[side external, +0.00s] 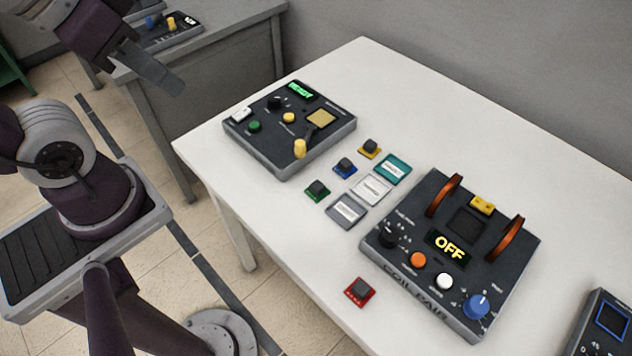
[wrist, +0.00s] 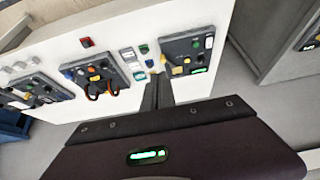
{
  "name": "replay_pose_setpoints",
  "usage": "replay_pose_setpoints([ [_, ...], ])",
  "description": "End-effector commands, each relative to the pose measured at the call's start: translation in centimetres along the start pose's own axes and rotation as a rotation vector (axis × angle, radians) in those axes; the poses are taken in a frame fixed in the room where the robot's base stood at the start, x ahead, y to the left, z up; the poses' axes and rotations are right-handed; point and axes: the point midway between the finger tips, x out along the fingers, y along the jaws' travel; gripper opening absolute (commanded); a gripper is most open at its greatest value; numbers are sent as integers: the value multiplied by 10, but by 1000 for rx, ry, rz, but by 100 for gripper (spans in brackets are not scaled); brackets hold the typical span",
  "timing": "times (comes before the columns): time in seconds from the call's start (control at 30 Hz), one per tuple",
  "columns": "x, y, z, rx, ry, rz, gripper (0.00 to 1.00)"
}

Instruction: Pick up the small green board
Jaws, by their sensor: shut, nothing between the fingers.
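The small green board (side external: 317,191), with a dark block on top, lies flat on the white table between the two large dark boxes. In the wrist view it shows as a small green patch (wrist: 144,48). My gripper (side external: 174,84) is at the upper left of the side view, raised and well apart from the board. Its fingers (wrist: 158,82) are shut and empty.
Near it lie a blue board (side external: 345,167), a yellow board (side external: 369,148) and flat tiles (side external: 346,209). A box reading READY (side external: 290,155) stands left, the coil box (side external: 400,262) right. A red board (side external: 360,291) lies in front.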

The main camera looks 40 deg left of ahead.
Motion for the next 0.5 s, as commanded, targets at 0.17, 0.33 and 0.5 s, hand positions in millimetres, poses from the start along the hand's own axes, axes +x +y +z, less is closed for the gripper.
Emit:
replay_pose_setpoints([
  [0.17,0,0,0,0,0,0,0],
  [0.33,0,0,0,-1,0,0,0],
  [0.5,0,0,0,-1,1,0,6],
])
